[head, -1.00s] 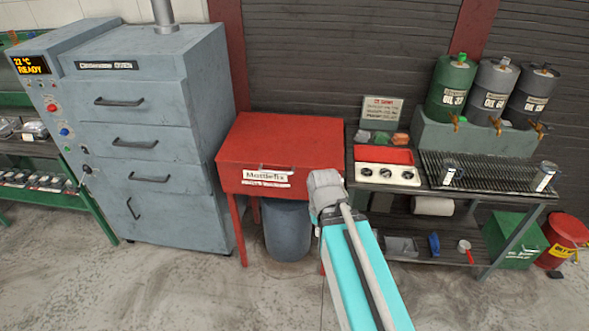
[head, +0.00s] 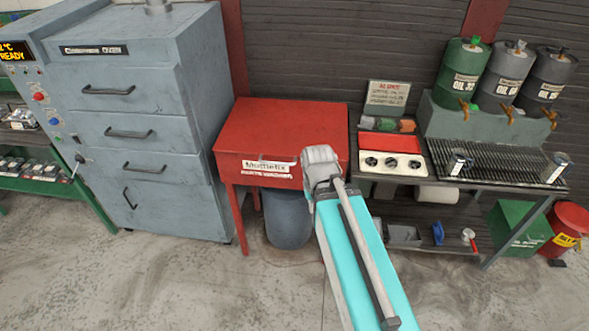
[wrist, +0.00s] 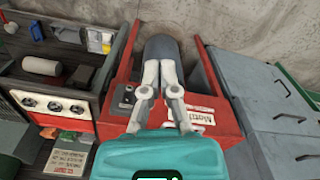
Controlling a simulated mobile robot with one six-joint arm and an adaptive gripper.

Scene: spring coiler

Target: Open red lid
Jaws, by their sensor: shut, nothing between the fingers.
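The red lid (head: 283,122) is the flat top of a red bench with a white Mattlefix label (head: 267,167) on its front. It looks shut. A pale handle bar shows by the label. My gripper reaches the right part of the red front in the head view, where my wrist hides the fingers. In the wrist view my gripper (wrist: 161,66) is shut and empty, its fingers together in front of the red bench, with the label (wrist: 201,116) to their right. I cannot tell whether they touch the bench.
A grey oven (head: 140,120) stands close on the left. On the right is a workbench with a drip grate (head: 490,160) and oil drums (head: 463,75). A dark bin (head: 287,218) stands under the red bench. The floor in front is clear.

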